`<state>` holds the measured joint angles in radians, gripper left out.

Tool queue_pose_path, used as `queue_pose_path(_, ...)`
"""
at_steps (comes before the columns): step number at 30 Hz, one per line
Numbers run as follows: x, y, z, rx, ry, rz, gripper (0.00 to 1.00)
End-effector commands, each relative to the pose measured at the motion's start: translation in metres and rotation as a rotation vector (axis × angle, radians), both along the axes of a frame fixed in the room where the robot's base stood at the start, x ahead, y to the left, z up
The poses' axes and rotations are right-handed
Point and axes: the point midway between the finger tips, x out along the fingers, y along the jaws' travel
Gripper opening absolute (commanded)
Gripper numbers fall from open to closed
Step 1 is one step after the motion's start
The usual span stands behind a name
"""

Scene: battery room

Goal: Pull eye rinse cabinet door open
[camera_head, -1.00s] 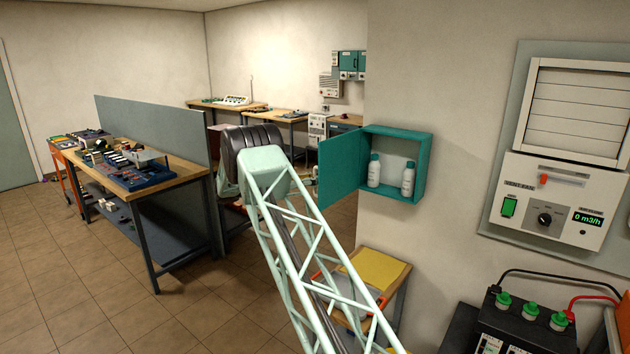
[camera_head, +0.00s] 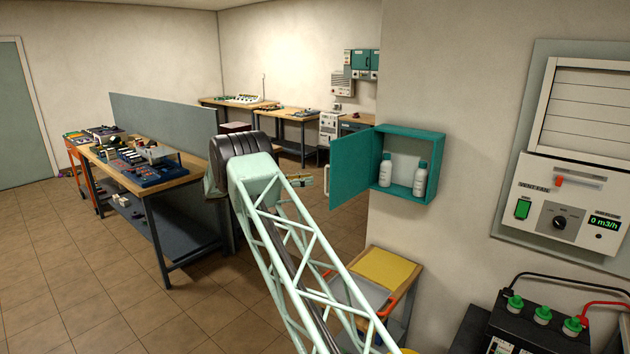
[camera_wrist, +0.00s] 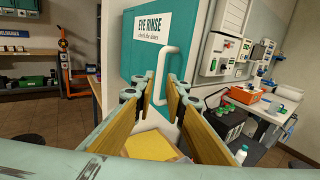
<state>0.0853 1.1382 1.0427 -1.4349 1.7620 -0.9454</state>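The eye rinse cabinet (camera_head: 433,165) is a teal wall box standing open, with two white bottles (camera_head: 403,176) inside. Its teal door (camera_head: 350,175) is swung out to the left. In the wrist view the door's outer face (camera_wrist: 140,62) carries an "EYE RINSE" label, and its white bar handle (camera_wrist: 165,75) shows just beyond my fingertips. My gripper (camera_wrist: 156,92) is open, its two fingers spread with nothing held between them. In the head view my gripper (camera_head: 303,180) is small, partly behind my arm, left of the door with a small gap.
A cart with a yellow top (camera_head: 383,268) stands below the cabinet. A vent fan panel (camera_head: 565,205) and a battery (camera_head: 535,325) are at the right. A grey partition (camera_head: 165,135) and workbench (camera_head: 145,175) stand left. Open floor (camera_head: 75,270) lies at the lower left.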

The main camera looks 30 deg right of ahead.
Motion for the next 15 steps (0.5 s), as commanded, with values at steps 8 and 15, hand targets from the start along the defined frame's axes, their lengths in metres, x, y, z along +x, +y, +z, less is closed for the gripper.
queue_pose_path(8, 0.009, 0.026, 0.000, 0.000, -0.001, 0.001, 0.12)
queue_pose_path(15, 0.011, 0.033, 0.000, 0.000, 0.000, 0.000, 0.12)
